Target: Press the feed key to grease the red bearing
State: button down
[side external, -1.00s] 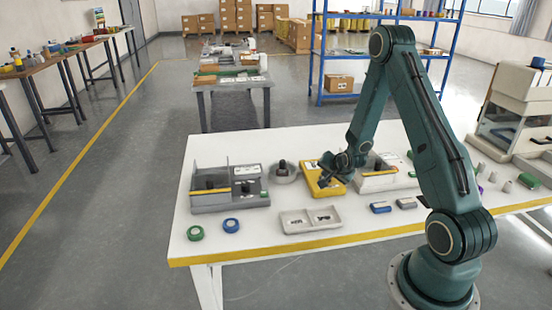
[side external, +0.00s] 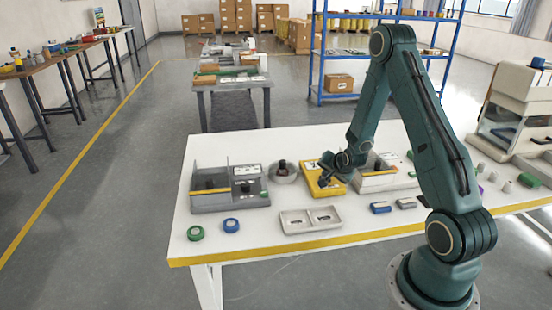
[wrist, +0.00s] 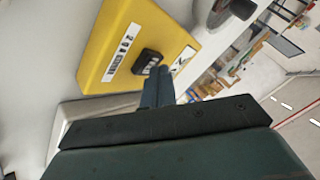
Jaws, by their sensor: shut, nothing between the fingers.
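A yellow box (wrist: 125,42) with a white label strip carries a black key (wrist: 147,62); the box also shows in the side view (side external: 324,186) near the middle of the table. My gripper (wrist: 158,76) is shut and empty, its fingertips right at the edge of the black key. I cannot tell whether they touch or press it. In the side view my gripper (side external: 326,180) is low over the yellow box. No red bearing can be made out in either view.
A pale two-compartment tray (side external: 283,229) stands in front of the box. Left are a grey fixture (side external: 210,204), a green ring (side external: 195,233) and a blue ring (side external: 231,225). A round grey dish (side external: 275,178) with a dark post is beside the box.

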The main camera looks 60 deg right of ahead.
jog(key=shift+r, duration=0.65)
jog(key=shift+r, duration=0.2)
jog(key=shift+r, duration=2.35)
dwell(1.0)
notch_tip(320, 180, up, 4)
jog(key=shift+f, duration=0.1)
dwell(0.3)
jog(key=shift+f, duration=0.15)
jog(key=shift+f, duration=4.3)
